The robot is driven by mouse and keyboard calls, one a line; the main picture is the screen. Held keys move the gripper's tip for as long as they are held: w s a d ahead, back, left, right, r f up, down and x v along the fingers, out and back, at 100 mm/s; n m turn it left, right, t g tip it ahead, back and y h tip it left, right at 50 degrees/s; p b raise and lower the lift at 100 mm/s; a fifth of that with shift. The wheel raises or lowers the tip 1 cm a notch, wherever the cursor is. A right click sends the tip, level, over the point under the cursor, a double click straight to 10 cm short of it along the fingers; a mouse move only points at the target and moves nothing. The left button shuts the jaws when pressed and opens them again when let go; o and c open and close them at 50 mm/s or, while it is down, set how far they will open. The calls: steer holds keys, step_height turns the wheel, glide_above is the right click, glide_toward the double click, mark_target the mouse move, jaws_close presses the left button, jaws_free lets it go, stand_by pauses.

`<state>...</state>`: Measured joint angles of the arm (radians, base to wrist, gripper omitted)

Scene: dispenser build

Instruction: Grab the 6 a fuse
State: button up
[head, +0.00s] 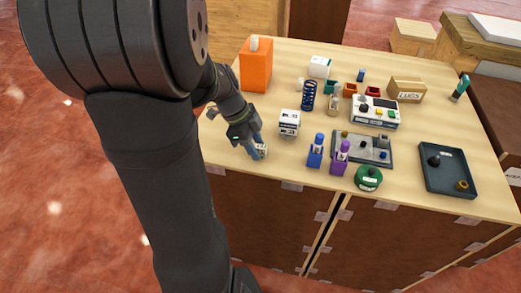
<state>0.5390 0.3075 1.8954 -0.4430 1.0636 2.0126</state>
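My arm comes down from the upper left, and my gripper (258,149) is low over the table's front left part. A small pale, speckled thing (262,151) shows at its fingertips, too small to name. I cannot tell whether the fingers hold it or are open around it. No 6 A fuse can be made out for sure. A white box with dark slots (289,122), perhaps a dispenser, stands just right of my gripper, apart from it. My arm hides part of the table's left side.
An orange box (256,66) stands behind. Blue (315,153) and purple (340,160) bottles and a green round container (368,178) stand along the front edge. A grey board (346,153), white device (375,112) and dark tray (432,183) lie to the right.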

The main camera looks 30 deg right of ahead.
jaws_close()
steer(key=shift+r, duration=0.15)
